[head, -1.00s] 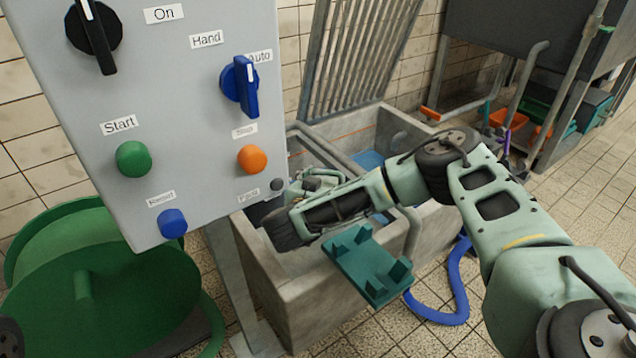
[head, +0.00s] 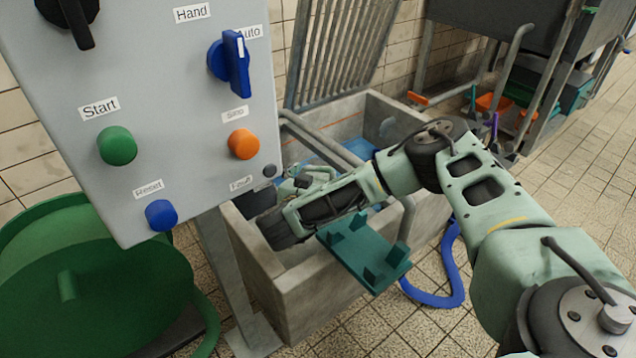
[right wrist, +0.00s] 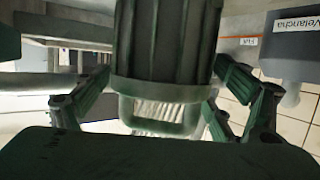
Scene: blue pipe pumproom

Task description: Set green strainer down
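The green strainer (right wrist: 165,40) shows close up in the right wrist view as a dark green ribbed body with a rim and a loop handle. My right gripper (right wrist: 165,82) has its fingers on either side of the strainer, apparently against it. In the head view my right gripper (head: 305,183) is over the concrete basin, partly hidden by the forearm. The strainer cannot be made out there. A teal plate with upright pegs (head: 360,255) is at the basin's front side. My left gripper is not in view.
The concrete basin (head: 310,300) has an open metal grate (head: 345,50) behind it. A grey control panel (head: 180,110) stands close at the left, with a green reel (head: 90,300) below. A blue hose (head: 435,298) lies on the tiled floor at right.

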